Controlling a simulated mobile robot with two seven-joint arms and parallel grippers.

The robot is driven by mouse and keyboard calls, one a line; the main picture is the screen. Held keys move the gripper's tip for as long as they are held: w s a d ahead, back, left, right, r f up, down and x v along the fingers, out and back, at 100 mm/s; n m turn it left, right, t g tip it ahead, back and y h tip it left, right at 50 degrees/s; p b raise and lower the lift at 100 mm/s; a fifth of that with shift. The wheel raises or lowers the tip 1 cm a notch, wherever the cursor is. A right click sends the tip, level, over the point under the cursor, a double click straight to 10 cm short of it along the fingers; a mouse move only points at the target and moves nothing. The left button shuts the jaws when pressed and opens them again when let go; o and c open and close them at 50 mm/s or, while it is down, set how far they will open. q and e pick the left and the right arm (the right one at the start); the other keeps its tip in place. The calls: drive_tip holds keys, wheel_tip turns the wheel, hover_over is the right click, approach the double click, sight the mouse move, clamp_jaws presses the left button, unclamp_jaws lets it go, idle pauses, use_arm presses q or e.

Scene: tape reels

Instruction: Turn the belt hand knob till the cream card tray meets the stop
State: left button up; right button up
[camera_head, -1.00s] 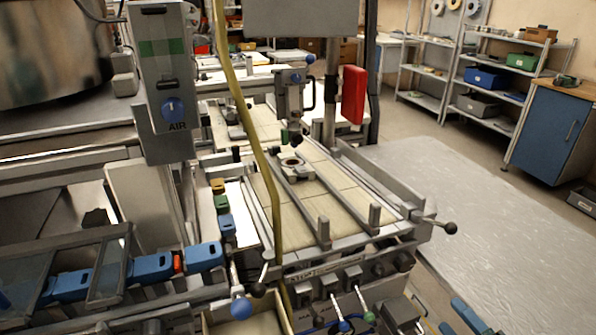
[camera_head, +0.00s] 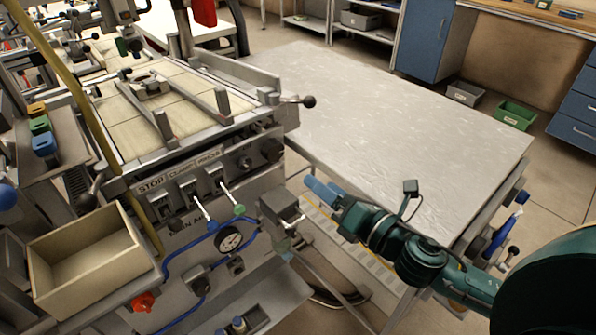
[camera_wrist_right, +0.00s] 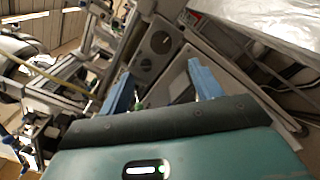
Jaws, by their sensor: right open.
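A crank with a black ball knob (camera_head: 309,101) sticks out to the right at the near end of the belt machine. Dark round knobs (camera_head: 271,150) sit on the machine's end face; I cannot tell for sure which is the belt hand knob. Cream tiles or trays (camera_head: 135,125) lie flat on the belt between metal rails; I cannot single out the card tray or its contact with a stop. My right gripper (camera_head: 320,190), with blue fingers, is right of the machine, apart from the knobs. The right wrist view shows its fingers (camera_wrist_right: 160,75) spread and empty. My left gripper is out of view.
A control panel with a STOP label (camera_head: 150,187), small levers and a gauge (camera_head: 229,239) faces front. A grey box (camera_head: 281,208) juts out near my right gripper. An open cream bin (camera_head: 90,262) stands at front left. A bare grey table (camera_head: 400,120) lies behind my arm.

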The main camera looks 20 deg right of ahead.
sight(277, 152)
drive_tip(key=p+x, duration=0.1)
drive_tip(key=x, duration=0.5)
drive_tip(key=p+x, duration=0.1)
drive_tip(key=x, duration=0.6)
drive_tip(key=shift+w+f, duration=0.1)
drive_tip(key=shift+f, duration=0.1)
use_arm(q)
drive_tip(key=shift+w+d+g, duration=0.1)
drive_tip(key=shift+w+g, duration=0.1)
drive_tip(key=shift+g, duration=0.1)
use_arm(e)
drive_tip(key=shift+c, duration=0.6)
drive_tip(key=c, duration=0.9)
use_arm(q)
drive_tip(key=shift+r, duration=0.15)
